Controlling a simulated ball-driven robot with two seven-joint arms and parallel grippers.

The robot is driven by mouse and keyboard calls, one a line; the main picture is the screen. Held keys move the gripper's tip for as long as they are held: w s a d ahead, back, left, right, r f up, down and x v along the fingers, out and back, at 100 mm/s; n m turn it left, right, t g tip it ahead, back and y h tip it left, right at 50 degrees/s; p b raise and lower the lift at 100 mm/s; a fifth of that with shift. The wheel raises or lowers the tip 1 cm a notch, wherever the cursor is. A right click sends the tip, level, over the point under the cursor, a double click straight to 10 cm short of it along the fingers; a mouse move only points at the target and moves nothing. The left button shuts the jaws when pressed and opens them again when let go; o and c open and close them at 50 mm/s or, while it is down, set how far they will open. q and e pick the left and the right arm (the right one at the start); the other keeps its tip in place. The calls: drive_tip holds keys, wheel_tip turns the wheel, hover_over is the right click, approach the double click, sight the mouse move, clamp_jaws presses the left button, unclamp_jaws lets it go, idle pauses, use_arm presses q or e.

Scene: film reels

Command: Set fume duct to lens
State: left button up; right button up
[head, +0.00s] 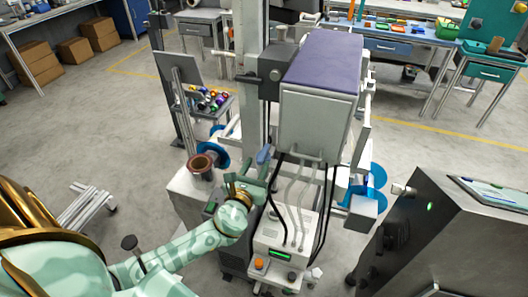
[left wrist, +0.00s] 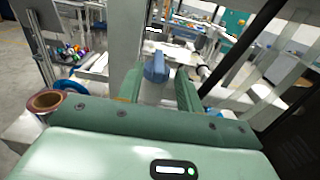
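A blue handle (head: 264,154) stands beside the pale column, just past my left gripper (head: 262,170). It also shows in the left wrist view (left wrist: 156,68), upright and ahead of the gap between my two green fingers. My left gripper (left wrist: 158,90) is open with nothing held; the fingers are apart on either side of the handle's line. I cannot tell whether they touch it. No fume duct label or lens marking can be read, so I cannot tell which part is the duct or its setting. My right gripper is in neither view.
A large white machine housing (head: 318,115) with a purple top and hanging black cables stands right of the gripper. A brown cup-like ring (head: 201,164) sits at left. A white control box (head: 283,250) is below. A dark cabinet (head: 445,235) is at right.

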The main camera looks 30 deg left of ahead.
sight(263, 152)
use_arm(q)
drive_tip(key=x, duration=0.6)
drive_tip(key=shift+w+b, duration=0.3)
drive_tip(key=shift+w, duration=0.05)
clamp_jaws()
